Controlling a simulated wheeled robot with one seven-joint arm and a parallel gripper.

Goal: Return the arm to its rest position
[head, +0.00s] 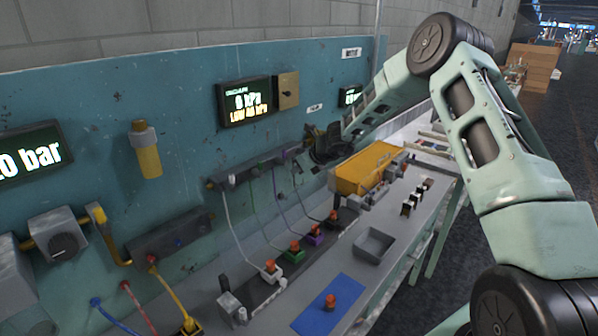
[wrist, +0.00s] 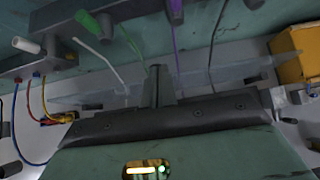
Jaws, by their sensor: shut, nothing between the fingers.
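My arm rises from the lower right of the head view, bends at a high elbow and comes down to the left. My gripper (head: 326,148) is at its end, dark, close to the teal wall panel (head: 190,110) and above the left end of the yellow box (head: 366,168). In the wrist view the fingers of my gripper (wrist: 158,82) are together, with nothing held. The exact gap between gripper and panel cannot be told.
Coloured hoses hang from a grey manifold (head: 254,172) to a row of blocks with orange tops, including a green one (head: 294,255). A grey tray (head: 374,245) and a blue mat (head: 328,306) lie on the bench. The floor aisle at right is clear.

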